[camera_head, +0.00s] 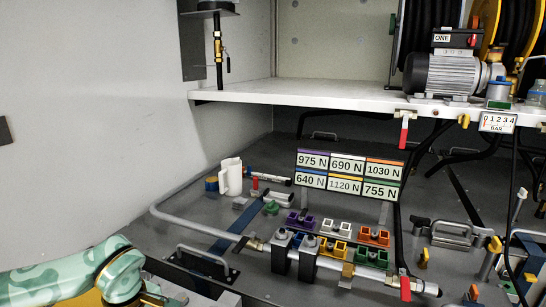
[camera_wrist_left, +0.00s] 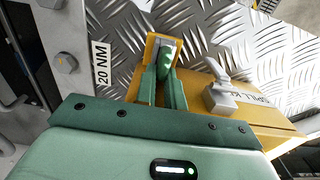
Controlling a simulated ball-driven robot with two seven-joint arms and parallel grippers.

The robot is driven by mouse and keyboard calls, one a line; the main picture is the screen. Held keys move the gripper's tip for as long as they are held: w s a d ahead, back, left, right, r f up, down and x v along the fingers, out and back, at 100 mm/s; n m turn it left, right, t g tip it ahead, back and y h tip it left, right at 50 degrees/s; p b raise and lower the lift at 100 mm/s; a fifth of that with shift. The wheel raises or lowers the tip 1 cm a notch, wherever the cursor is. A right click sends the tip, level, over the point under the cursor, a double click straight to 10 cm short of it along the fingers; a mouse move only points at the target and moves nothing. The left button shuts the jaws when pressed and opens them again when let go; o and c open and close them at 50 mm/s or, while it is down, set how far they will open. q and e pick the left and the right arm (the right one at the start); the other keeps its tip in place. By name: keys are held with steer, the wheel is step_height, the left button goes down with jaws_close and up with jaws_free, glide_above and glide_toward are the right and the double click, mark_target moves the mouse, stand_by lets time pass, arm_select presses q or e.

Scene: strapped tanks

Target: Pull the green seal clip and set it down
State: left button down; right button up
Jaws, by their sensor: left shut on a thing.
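In the left wrist view my left gripper (camera_wrist_left: 163,85) has its two green fingers shut on a small green piece (camera_wrist_left: 167,52), which looks like the green seal clip. The clip sits within or against a yellow-orange bracket (camera_wrist_left: 152,47) at the edge of a yellow box lettered "SPILL KI" (camera_wrist_left: 262,128). I cannot tell whether the clip is free of the bracket. In the head view my left arm comes in at the lower left, and its fingertips are not clearly visible. My right gripper is in neither view.
A grey latch (camera_wrist_left: 228,90) stands on the box, right of my fingers. A plate reading "20 NM" (camera_wrist_left: 102,64) is to the left. Bare tread plate (camera_wrist_left: 215,30) lies beyond.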

arm_select(q)
steer(key=shift+r, duration=0.15)
steer(key=shift+r+p, duration=2.3)
steer(key=shift+r, duration=0.15)
steer(key=shift+s+f, duration=0.1)
